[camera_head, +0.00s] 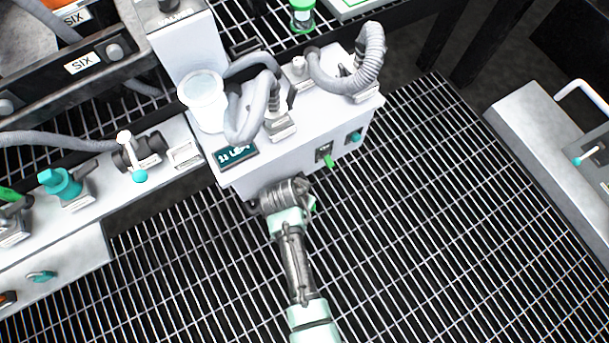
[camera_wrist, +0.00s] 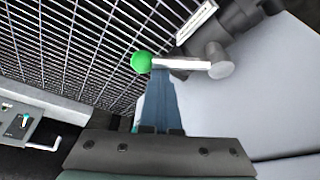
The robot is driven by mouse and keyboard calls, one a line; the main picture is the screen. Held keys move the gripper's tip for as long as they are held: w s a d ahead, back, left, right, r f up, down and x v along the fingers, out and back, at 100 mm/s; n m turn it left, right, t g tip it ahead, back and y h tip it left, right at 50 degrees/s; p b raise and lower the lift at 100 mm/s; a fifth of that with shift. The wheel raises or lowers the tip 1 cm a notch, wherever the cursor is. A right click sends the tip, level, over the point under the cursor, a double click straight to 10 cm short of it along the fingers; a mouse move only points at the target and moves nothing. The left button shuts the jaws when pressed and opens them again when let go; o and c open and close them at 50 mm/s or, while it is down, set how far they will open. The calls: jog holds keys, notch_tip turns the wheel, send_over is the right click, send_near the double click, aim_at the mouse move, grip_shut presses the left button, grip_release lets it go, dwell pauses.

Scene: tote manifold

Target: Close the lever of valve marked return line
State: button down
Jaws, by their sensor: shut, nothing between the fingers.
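In the wrist view a valve shows a pale straight lever (camera_wrist: 185,64) with a green ball knob (camera_wrist: 141,62) at its left end. Its dark body (camera_wrist: 215,48) and a white label (camera_wrist: 197,22) are at the upper right; I cannot read the label. My gripper (camera_wrist: 165,82) is shut and empty, its fingertips right at the lever near the knob; I cannot tell whether they touch. In the head view my arm reaches up to the front of the white box (camera_head: 250,178), hiding the fingers and most of this valve. A bit of green shows beside the wrist.
Another valve (camera_head: 133,155) with a white lever and teal knob stands on the left ledge, near a teal-handled valve (camera_head: 62,183). A green toggle (camera_head: 328,160) juts from the box front. A panel with a handle (camera_head: 587,95) is at right. The grating (camera_head: 430,230) is open floor.

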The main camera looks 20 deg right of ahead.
jog(key=shift+s+a+m+g+h+p, duration=0.15)
jog(key=shift+s+a+m+g+p, duration=0.15)
jog(key=shift+s+a+m+p, duration=0.45)
jog(key=shift+s+a+m+g+h+p, duration=0.15)
jog(key=shift+s+a+m+g+p, duration=0.15)
jog(key=shift+s+a+m+p, duration=0.45)
jog(key=shift+w+a+m, duration=0.15)
jog(key=shift+w+m, duration=0.1)
jog(key=shift+m, duration=0.05)
jog(key=d, duration=0.2)
jog(key=d+r, duration=0.1)
jog(key=shift+w+d+p, duration=0.25)
jog(key=shift+w+p, duration=0.1)
jog(key=shift+p, duration=0.05)
jog(key=shift+w+r+p, duration=0.1)
jog(key=shift+r+p, duration=0.55)
jog(key=shift+r, duration=0.25)
jog(key=w+p+v, duration=0.1)
jog(key=p+v, duration=0.2)
jog(key=v, duration=0.4)
jog(key=shift+s+a+r, duration=0.35)
jog(key=shift+s+a, duration=0.05)
